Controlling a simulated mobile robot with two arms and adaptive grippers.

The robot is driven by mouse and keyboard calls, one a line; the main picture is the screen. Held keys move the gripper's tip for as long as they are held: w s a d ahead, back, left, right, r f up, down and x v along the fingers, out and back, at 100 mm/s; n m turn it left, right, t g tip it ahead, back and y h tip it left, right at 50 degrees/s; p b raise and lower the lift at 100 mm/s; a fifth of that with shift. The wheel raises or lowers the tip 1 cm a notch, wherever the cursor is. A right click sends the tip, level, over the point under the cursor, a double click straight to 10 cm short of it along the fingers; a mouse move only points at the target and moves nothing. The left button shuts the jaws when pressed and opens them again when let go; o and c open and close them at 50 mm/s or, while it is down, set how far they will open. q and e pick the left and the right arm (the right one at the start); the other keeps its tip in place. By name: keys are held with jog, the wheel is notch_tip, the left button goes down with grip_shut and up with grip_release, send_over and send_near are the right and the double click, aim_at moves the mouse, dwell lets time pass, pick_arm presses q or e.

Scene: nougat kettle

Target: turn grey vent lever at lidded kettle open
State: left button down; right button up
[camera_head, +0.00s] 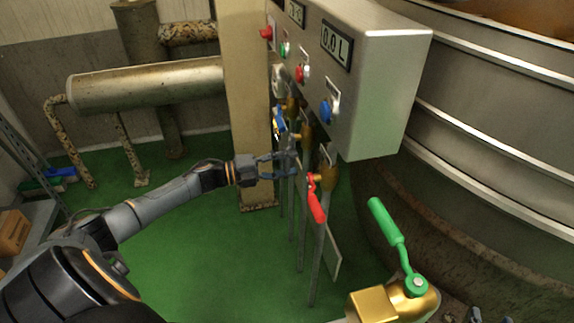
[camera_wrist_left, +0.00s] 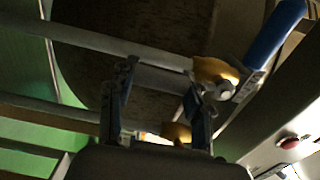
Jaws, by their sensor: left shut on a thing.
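My left gripper (camera_head: 276,159) reaches in from the left among the brass valves under the control box. It is shut on the grey lever (camera_head: 288,160), which is small and partly hidden by the fingers. In the left wrist view my fingers (camera_wrist_left: 160,105) stand on either side of a grey bar (camera_wrist_left: 160,78), close to a brass valve body (camera_wrist_left: 215,72). The exact angle of the lever is hard to tell. Two dark tips at the bottom right edge of the head view may be my right gripper (camera_head: 490,318); they are mostly cut off.
The control box (camera_head: 385,90) overhangs the valves. A blue lever (camera_head: 279,119) and a red lever (camera_head: 316,201) flank the gripper. A green lever (camera_head: 390,221) stands at lower right, before the large metal vessel (camera_head: 500,130). A beige post (camera_head: 247,90) is close behind. Green floor is free at left.

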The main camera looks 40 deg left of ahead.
pick_arm(q)
jog(key=c, duration=0.6)
grip_release()
jog(key=shift+o, duration=0.2)
jog(key=v, duration=1.2)
